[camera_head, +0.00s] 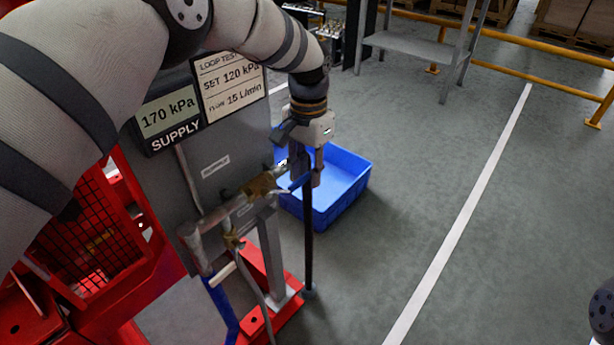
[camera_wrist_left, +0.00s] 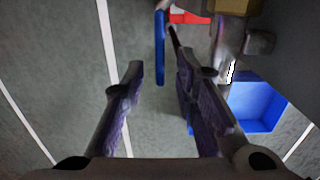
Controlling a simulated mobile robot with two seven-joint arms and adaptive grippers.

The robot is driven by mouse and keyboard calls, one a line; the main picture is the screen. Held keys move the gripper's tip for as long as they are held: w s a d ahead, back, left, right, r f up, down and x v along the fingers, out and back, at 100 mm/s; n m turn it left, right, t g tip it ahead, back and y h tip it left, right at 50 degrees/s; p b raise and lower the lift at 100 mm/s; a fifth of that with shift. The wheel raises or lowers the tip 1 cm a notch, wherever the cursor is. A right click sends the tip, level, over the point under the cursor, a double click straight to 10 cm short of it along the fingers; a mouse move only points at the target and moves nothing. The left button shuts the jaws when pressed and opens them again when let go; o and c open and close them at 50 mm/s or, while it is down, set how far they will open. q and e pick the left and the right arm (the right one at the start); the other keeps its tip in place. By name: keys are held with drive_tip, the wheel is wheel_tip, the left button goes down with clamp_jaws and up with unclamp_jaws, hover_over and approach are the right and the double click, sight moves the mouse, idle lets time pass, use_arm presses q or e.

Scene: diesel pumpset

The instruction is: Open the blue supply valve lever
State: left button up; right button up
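In the left wrist view a blue bar (camera_wrist_left: 160,50), which looks like the lever, lies in the gap between the fingertips. My right gripper is out of view.
A grey panel carries a SUPPLY display (camera_head: 168,116) reading 170 kPa and a LOOP TEST sign (camera_head: 229,86). A blue crate (camera_head: 345,205) stands behind on the floor. The floor to the right is clear.

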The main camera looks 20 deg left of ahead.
use_arm(q)
wheel_tip(320, 180, up, 10)
drive_tip(key=shift+r, duration=0.1)
idle(0.4)
